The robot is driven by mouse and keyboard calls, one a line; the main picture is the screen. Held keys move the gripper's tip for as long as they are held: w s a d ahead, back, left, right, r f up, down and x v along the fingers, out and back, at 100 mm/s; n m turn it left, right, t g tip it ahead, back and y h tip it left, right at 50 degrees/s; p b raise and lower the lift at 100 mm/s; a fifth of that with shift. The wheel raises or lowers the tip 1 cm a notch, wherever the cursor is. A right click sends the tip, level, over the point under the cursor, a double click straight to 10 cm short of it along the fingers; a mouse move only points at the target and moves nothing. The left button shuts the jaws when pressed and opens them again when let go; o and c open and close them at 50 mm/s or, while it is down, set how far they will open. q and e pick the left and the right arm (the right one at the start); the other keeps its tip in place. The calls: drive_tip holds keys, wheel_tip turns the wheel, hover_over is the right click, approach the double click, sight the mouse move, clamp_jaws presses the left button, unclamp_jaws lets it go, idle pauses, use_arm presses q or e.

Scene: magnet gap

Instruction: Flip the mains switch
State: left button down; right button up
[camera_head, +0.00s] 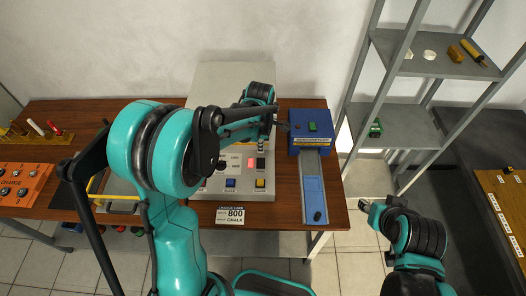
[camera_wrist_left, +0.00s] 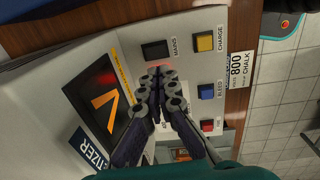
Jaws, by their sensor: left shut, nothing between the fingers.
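The mains switch (camera_wrist_left: 155,49) is a black rocker beside the label MAINS on a pale, sloped control panel (camera_wrist_left: 115,45). In the head view the switch (camera_head: 261,163) shows above the yellow CHARGE button (camera_head: 260,183). My left gripper (camera_wrist_left: 160,74) is shut and empty, its tips over the panel just beside the switch in the wrist view. I cannot tell whether they touch the panel. A red glow shows by the tips. In the head view my left gripper (camera_head: 265,128) is partly hidden by its own wrist. My right gripper (camera_head: 366,206) is far off at the right, its fingers small and unclear.
A blue BLEED button (camera_wrist_left: 207,90) and a red button (camera_wrist_left: 207,125) are on the same panel. A blue device with a rail (camera_head: 313,187) stands to the right on the wooden table (camera_head: 280,214). A metal shelf (camera_head: 425,65) stands further right.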

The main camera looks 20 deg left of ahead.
use_arm(q)
drive_tip(key=r, duration=0.4)
drive_tip(key=shift+s+r+p, duration=0.2)
drive_tip(key=shift+s+p, duration=0.1)
drive_tip(key=shift+p, duration=0.05)
drive_tip(key=s+m+t+b, duration=0.6)
drive_tip(key=s+m+b, duration=0.2)
drive_tip(key=s+m, duration=0.9)
drive_tip(key=m, duration=0.4)
drive_tip(key=shift+s+f, duration=0.15)
drive_tip(key=shift+f, duration=0.1)
